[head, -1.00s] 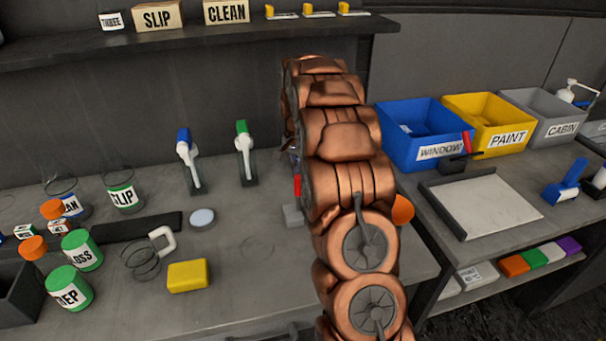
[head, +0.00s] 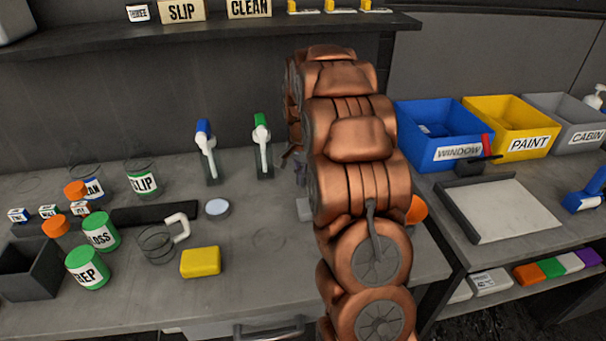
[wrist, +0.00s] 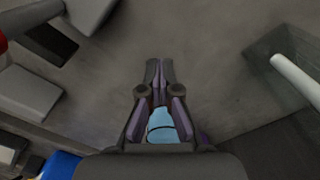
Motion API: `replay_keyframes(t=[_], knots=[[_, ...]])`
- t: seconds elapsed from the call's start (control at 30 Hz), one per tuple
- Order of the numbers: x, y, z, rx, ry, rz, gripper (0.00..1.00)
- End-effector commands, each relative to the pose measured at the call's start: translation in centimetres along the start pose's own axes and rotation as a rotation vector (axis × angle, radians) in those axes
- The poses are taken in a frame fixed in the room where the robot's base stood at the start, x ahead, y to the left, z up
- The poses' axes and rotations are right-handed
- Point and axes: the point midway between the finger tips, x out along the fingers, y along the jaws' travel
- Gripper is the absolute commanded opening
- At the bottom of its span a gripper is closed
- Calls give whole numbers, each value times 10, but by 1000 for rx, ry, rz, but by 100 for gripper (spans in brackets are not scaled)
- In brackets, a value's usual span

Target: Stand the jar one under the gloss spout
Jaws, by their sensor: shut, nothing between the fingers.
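I cannot read a "one" label on any jar. Two clear round vessels stand at the back left in the head view, one labelled SLIP (head: 142,184) and one partly hidden with a blue label (head: 93,187). A green canister labelled GLOSS (head: 101,232) stands in front of them. Two upright spouts stand at the back wall, one blue-topped (head: 206,150) and one green-topped (head: 262,145); no gloss label is readable on them. My gripper (wrist: 160,70) is shut, its fingertips together above grey surface. In the head view it is mostly hidden behind my arm.
A clear mug with a white handle (head: 160,243), a yellow block (head: 200,262) and a pale disc (head: 217,208) lie on the bench. Blue (head: 440,135) and yellow (head: 510,128) bins stand right. Bench right of the yellow block is clear.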

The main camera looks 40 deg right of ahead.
Motion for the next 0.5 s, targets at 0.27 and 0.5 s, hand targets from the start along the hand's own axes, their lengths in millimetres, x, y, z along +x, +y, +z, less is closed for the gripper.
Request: replay_keyframes(t=[0.27,0.5], knots=[[-12,-1,14,-2,2,-1,0],[-41,-2,13,-2,4,-4,0]])
